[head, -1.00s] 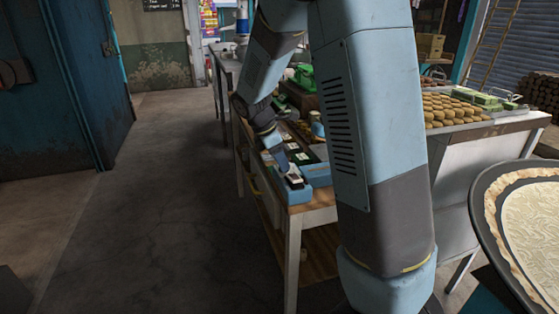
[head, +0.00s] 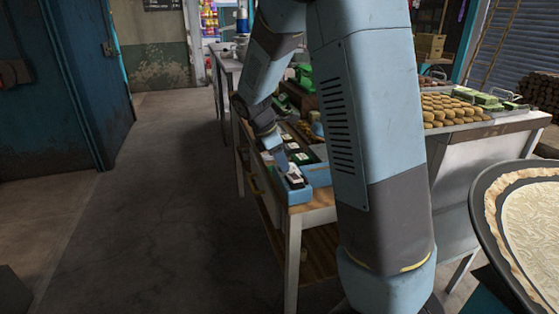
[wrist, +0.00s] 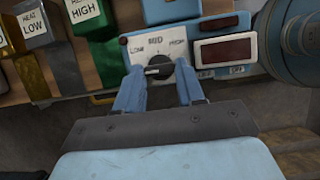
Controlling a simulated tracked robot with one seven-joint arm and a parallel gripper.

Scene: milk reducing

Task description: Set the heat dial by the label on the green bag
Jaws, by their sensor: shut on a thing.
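The heat dial (wrist: 159,69) is a dark round knob on a white plate marked LOW, MID and a third word at the right that is hard to read. My gripper (wrist: 160,84) is shut on the knob, one blue finger on each side. The knob's exact setting is hard to read. The green bag (wrist: 104,50) is at the upper left in the wrist view, with a white label (wrist: 85,12) reading HIGH. In the head view my gripper (head: 288,170) is at the blue dial unit (head: 300,191) on the bench's near end.
A grey bag (wrist: 66,75) labelled HEAT LOW and a yellow bag (wrist: 32,72) lie left of the green one. Beside the dial are a dark red panel (wrist: 224,50) and a round blue-grey body (wrist: 297,40). The floor (head: 160,220) left of the bench is clear.

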